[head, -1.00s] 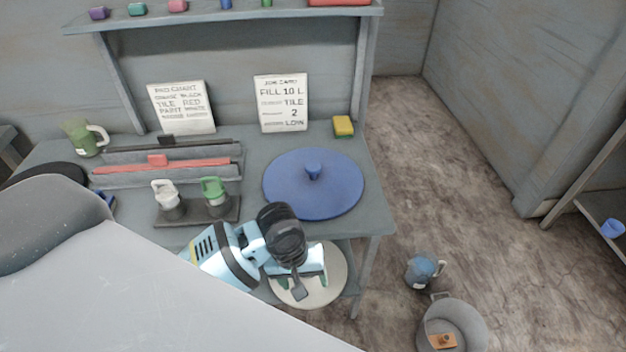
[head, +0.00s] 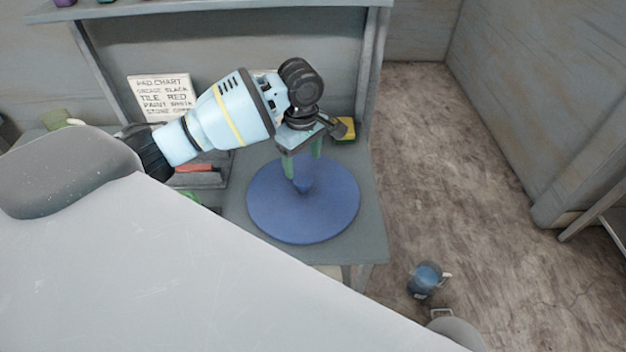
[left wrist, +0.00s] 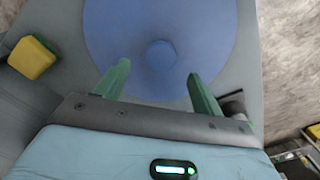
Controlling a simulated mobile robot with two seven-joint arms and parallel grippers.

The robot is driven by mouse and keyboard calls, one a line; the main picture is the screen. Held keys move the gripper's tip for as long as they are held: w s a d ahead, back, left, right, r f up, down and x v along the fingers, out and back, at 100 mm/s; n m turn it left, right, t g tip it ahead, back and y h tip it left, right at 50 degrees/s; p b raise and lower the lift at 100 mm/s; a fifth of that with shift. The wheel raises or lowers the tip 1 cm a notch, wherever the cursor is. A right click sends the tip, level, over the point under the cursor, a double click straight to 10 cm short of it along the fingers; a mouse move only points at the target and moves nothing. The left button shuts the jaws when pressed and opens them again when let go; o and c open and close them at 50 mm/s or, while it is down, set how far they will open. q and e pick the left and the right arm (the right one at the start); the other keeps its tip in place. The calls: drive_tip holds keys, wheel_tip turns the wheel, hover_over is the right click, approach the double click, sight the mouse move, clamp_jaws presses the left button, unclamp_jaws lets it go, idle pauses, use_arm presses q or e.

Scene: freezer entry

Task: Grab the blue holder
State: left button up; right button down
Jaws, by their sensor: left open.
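The blue holder is a round blue disc (head: 275,215) with a small knob (head: 304,185) at its middle, lying flat on the grey bench. My left gripper (head: 302,172) is above the disc, its green fingers pointing down at the knob. In the left wrist view the disc (left wrist: 205,30) fills the top middle. There the knob (left wrist: 160,54) sits between and just beyond the two open fingertips (left wrist: 160,75). Whether the fingers touch the knob cannot be told. My right gripper is not in view.
A yellow and green sponge (head: 346,130) lies behind the disc, close to my left gripper. A card (head: 162,97) leans on the back wall. A blue jug (head: 425,279) stands on the floor right of the bench. My left arm hides much of the bench's left side.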

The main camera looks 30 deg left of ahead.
sight(303, 179)
use_arm(q)
drive_tip(key=shift+w, duration=0.1)
drive_tip(key=shift+s+f, duration=0.2)
drive_tip(key=shift+f, duration=0.35)
drive_tip(key=shift+s+f, duration=0.2)
drive_tip(key=shift+f, duration=0.35)
drive_tip(key=shift+w+f, duration=0.1)
drive_tip(key=shift+f, duration=0.15)
drive_tip(key=shift+w, duration=0.1)
drive_tip(key=shift+f, duration=0.2)
drive_tip(key=shift+a+f+b, duration=0.1)
drive_tip(key=shift+f+b, duration=0.35)
drive_tip(key=shift+f, duration=1.9)
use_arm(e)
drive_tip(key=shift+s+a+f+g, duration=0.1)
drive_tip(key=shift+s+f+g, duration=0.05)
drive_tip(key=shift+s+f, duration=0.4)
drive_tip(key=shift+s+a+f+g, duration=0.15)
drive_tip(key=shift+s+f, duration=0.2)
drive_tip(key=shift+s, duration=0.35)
use_arm(q)
drive_tip(key=shift+c, duration=0.3)
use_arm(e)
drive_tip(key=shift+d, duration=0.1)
